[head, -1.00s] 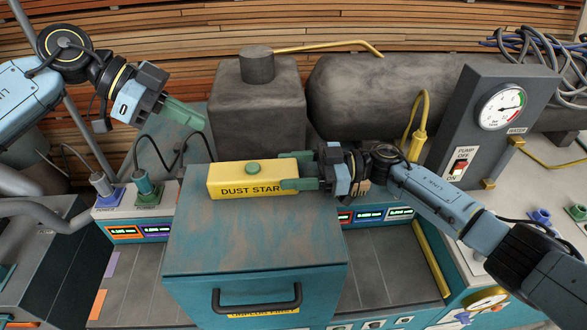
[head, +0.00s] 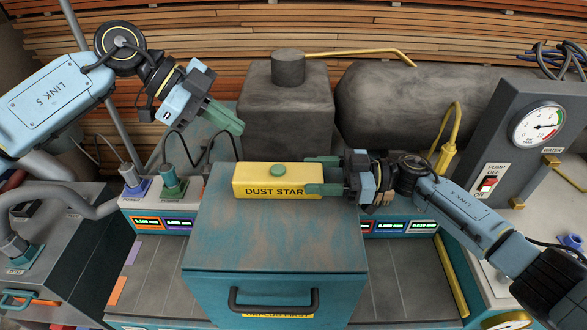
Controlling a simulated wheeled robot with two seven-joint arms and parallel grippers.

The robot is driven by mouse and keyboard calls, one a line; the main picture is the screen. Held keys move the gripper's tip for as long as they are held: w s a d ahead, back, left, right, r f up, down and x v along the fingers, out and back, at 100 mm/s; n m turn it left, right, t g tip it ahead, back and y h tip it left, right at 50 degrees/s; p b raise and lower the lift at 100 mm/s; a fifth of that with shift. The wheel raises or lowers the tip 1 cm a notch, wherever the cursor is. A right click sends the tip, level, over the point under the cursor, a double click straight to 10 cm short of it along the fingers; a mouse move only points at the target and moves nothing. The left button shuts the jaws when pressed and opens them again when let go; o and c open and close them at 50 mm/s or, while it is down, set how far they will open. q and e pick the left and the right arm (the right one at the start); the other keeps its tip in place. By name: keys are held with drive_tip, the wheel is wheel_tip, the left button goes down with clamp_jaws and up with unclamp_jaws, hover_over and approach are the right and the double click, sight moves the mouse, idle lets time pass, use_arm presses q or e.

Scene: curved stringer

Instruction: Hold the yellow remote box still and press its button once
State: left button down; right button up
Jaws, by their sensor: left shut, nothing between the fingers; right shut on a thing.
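The yellow remote box (head: 250,182) lies on top of the teal box (head: 215,235), its "DUST STAR" label facing me. Its round green button (head: 277,171) is on the top face. My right gripper (head: 323,176) is shut on the right end of the yellow box, one green finger on the far side and one on the near side. My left gripper (head: 229,122) is shut and empty, in the air above and to the left of the button, its green fingers pointing down and right. It touches nothing that I can see.
A dark grey tank (head: 285,105) stands behind the teal box, with a large cylinder (head: 395,112) to its right. A pump panel with a gauge (head: 538,126) is at right. A black cable (head: 198,155) runs behind the yellow box's left.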

sight(273, 171)
use_arm(q)
drive_tip(key=d+r+m+t+y, duration=0.2)
drive_tip(key=d+m+t, duration=0.3)
drive_tip(key=m, duration=1.1)
drive_tip(key=shift+s+d+t+y, duration=0.2)
drive_tip(key=shift+d+t+y, duration=0.15)
drive_tip(key=shift+d, duration=0.75)
drive_tip(key=shift+f, duration=0.1)
drive_tip(key=shift+f, duration=4.4)
drive_tip(key=shift+f, duration=0.1)
drive_tip(key=shift+f, duration=0.3)
